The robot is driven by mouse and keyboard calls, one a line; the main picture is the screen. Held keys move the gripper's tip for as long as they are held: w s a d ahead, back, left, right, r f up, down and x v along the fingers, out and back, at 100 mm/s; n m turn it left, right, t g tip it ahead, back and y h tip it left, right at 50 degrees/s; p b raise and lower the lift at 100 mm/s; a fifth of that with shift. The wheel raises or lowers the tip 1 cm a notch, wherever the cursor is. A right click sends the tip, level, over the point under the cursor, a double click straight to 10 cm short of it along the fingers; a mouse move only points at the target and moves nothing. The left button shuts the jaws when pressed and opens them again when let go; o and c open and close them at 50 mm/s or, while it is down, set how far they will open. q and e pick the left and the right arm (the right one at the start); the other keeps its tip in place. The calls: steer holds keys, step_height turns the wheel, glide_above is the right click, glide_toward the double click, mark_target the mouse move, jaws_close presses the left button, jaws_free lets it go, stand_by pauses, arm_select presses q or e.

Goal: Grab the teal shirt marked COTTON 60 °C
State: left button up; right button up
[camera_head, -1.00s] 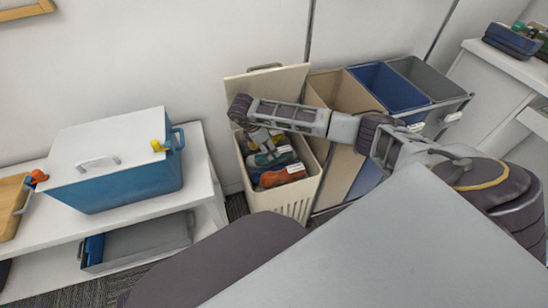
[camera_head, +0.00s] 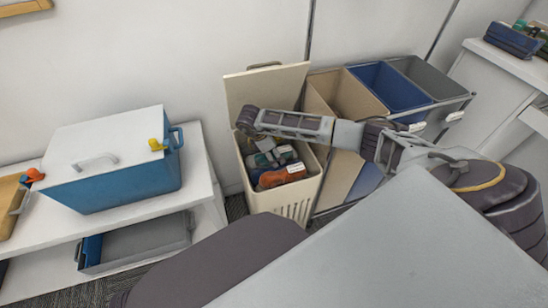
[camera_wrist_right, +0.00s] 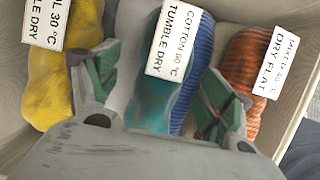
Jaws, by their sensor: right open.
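The teal shirt (camera_wrist_right: 152,103) lies in the cream hamper (camera_head: 285,200). A white label reading COTTON, seemingly 60 °C, and TUMBLE DRY covers its upper part in the right wrist view. My right gripper (camera_wrist_right: 157,75) is open, with one green-padded finger on each side of the teal shirt. In the head view my right gripper (camera_head: 264,149) reaches down into the hamper's mouth and hides part of the clothes. I cannot tell whether the fingers touch the shirt. My left gripper is not in view.
A yellow garment (camera_wrist_right: 45,95) lies left of the teal one; a blue striped garment (camera_wrist_right: 203,45) is close against its right. An orange striped garment (camera_wrist_right: 245,62) is farther right. The hamper's raised lid (camera_head: 270,88) stands behind; open bins (camera_head: 385,85) stand at right.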

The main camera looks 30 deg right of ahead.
steer(key=c, duration=1.2)
steer(key=shift+r, duration=0.1)
